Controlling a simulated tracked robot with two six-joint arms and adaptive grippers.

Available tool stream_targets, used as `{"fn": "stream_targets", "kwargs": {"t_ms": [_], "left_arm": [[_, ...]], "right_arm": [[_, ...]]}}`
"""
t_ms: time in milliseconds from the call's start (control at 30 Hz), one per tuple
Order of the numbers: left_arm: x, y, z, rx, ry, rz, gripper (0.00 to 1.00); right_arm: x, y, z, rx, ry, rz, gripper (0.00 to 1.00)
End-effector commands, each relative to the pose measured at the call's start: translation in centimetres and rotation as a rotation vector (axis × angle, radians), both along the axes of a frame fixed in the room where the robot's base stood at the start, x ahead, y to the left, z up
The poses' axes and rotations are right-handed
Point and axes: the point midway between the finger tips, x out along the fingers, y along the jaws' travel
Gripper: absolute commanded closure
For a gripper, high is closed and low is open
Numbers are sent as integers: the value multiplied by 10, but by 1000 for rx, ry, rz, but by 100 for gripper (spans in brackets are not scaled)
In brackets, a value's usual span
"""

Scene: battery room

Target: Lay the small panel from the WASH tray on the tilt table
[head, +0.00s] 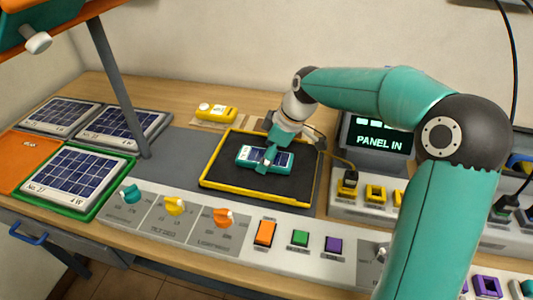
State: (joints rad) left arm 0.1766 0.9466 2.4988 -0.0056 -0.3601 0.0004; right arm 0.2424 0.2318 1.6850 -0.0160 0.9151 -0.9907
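A small panel (250,155) with dark blue cells and a teal frame lies on the black surface of the yellow-rimmed tilt table (222,168), near its middle. My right gripper (268,158) points down at the panel from behind. Its teal fingers overlap the panel's middle; whether they grip it is not clear. The orange tray (16,164) at the left has a small label too blurred to read and a bare visible surface. My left gripper is not in view.
A panel marked No. 27 (75,172) lies in a green tray at the left, with two more panels in grey trays behind. A yellow device (216,112) stands behind the table. A console with knobs and buttons (197,222) runs along the front. A screen (383,139) reads PANEL IN.

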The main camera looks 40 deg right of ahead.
Motion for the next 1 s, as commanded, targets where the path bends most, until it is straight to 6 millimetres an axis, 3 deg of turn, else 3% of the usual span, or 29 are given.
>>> {"fn": "stream_targets", "kwargs": {"t_ms": [267, 700, 1000], "left_arm": [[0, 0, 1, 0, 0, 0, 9], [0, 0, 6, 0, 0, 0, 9], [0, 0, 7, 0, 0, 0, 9]], "right_arm": [[-5, -6, 21, -1, -5, -2, 9], [-29, -26, 97, -1, -3, -1, 9], [-35, -29, 111, 0, 0, 1, 9]]}}
